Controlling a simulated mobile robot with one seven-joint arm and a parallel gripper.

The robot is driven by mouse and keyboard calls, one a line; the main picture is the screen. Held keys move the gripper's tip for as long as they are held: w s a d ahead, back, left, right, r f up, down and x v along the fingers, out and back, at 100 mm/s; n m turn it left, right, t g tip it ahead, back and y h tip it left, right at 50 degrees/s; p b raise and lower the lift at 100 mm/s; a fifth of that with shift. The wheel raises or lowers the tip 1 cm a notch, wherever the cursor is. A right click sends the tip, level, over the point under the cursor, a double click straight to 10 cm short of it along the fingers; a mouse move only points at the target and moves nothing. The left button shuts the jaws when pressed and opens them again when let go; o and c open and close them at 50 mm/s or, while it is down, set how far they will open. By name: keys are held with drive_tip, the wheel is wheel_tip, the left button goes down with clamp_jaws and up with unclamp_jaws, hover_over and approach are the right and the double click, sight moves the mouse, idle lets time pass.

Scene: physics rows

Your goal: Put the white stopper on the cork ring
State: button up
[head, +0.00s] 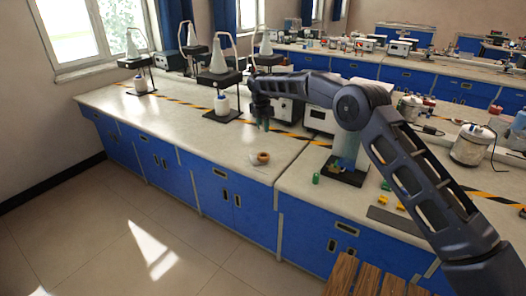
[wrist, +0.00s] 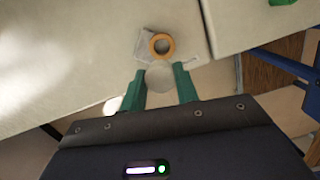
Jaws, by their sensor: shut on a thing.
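My gripper (head: 265,124) is over the pale bench top, pointing down. In the wrist view, its green fingers (wrist: 160,84) are shut on the white stopper (wrist: 160,76), whose round pale end shows between the fingertips. In the head view I cannot make out the stopper at the gripper. The cork ring (head: 263,157) lies on the bench near its front edge, closer to the head camera than my gripper. In the wrist view the cork ring (wrist: 161,45) lies just beyond the stopper, on a pale grey patch. The stopper looks apart from the ring.
A small green object (head: 316,178) stands right of the ring, past a seam in the bench. Yellow pieces (head: 385,200) lie farther right. White flasks on black stands (head: 219,70) stand behind and left. The bench left of the ring is clear.

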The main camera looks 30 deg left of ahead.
wheel_tip(320, 180, down, 13)
drive_tip(key=shift+f, duration=0.1)
idle(0.5)
drive_tip(key=shift+d+f, duration=0.1)
drive_tip(key=shift+f, duration=0.55)
drive_tip(key=o, duration=0.8)
drive_tip(key=shift+o, duration=0.7)
drive_tip(key=shift+s+f, duration=0.1)
drive_tip(key=shift+f, duration=0.1)
drive_tip(key=r, duration=0.9)
drive_tip(key=s+r, duration=0.1)
drive_tip(key=r, duration=0.3)
drive_tip(key=shift+s+a+r, duration=0.1)
drive_tip(key=shift+a+r, duration=0.1)
drive_tip(key=shift+r, duration=0.1)
